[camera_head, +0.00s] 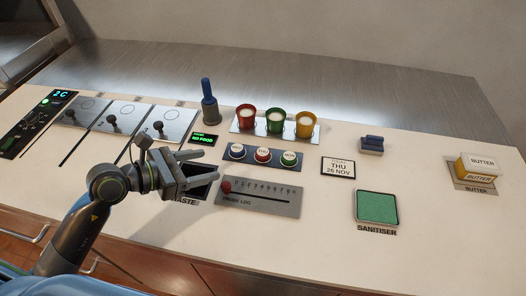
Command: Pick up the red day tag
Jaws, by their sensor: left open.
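The red day tag (263,155) is a round piece with a white top, in the middle of a dark plate (283,167). A blue tag (237,151) is on its left and a green tag (290,158) on its right. My left gripper (217,155) is open and empty, left of the plate, with its fingers pointing right toward the tags. It is apart from the red tag in the picture. My right gripper is not in view.
Red, green and yellow cups (275,121) stand behind the tags. A date card (338,167) reads THU 26 NOV. A blue-handled tool (209,103) stands upright behind my gripper. The green sanitiser pad (376,208) is at right.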

